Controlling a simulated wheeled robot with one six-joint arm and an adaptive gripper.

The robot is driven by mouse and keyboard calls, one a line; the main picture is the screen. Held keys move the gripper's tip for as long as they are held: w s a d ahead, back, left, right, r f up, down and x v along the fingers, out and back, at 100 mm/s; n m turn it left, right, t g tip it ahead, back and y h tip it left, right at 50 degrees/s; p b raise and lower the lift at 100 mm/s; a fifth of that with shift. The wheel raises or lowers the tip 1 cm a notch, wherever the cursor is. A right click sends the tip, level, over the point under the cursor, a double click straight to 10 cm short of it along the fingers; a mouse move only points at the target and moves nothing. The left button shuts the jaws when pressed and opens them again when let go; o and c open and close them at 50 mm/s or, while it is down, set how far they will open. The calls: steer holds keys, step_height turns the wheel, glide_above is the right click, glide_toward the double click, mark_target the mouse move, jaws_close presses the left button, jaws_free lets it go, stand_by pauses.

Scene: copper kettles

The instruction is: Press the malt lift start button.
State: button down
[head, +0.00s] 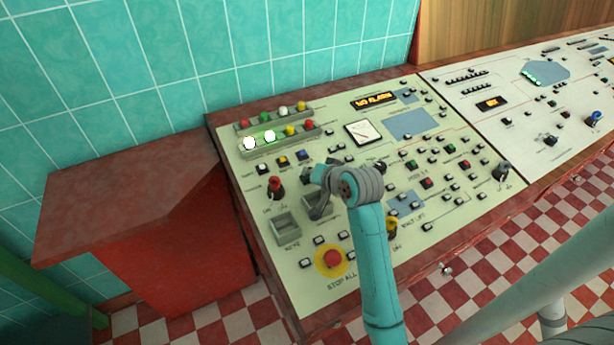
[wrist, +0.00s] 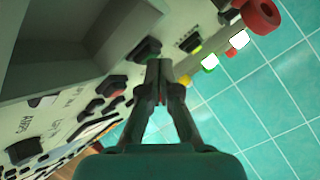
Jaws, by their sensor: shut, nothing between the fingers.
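The control panel (head: 262,240) is pale and slopes, with several small buttons and lamps. Lettering that reads like "MALT LIFT" (head: 413,220) sits right of my forearm, beside a yellow knob (head: 392,228) and small pale buttons with dark surrounds. I cannot tell which button is the malt lift start. My gripper (head: 311,174) is over the panel's left part, left of that lettering. In the wrist view my gripper (wrist: 159,66) is shut and empty, its tips near a dark button (wrist: 148,48). I cannot tell whether they touch it. My arm hides part of the panel.
A red lever (head: 276,187) stands left of my gripper. Recessed grey trays (head: 286,229) and a red stop button (head: 333,259) on yellow lie nearer. Rows of coloured lamps (head: 282,133) are behind. A tiled wall (head: 200,60) rises at the back; a red ledge (head: 130,205) is left.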

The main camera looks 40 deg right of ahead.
stand_by(0.5)
steer(key=shift+s+r, duration=0.15)
steer(key=shift+r, duration=0.5)
steer(key=r, duration=0.2)
steer(key=s+r, duration=0.1)
steer(key=r, duration=0.2)
steer(key=shift+a, duration=0.2)
stand_by(0.9)
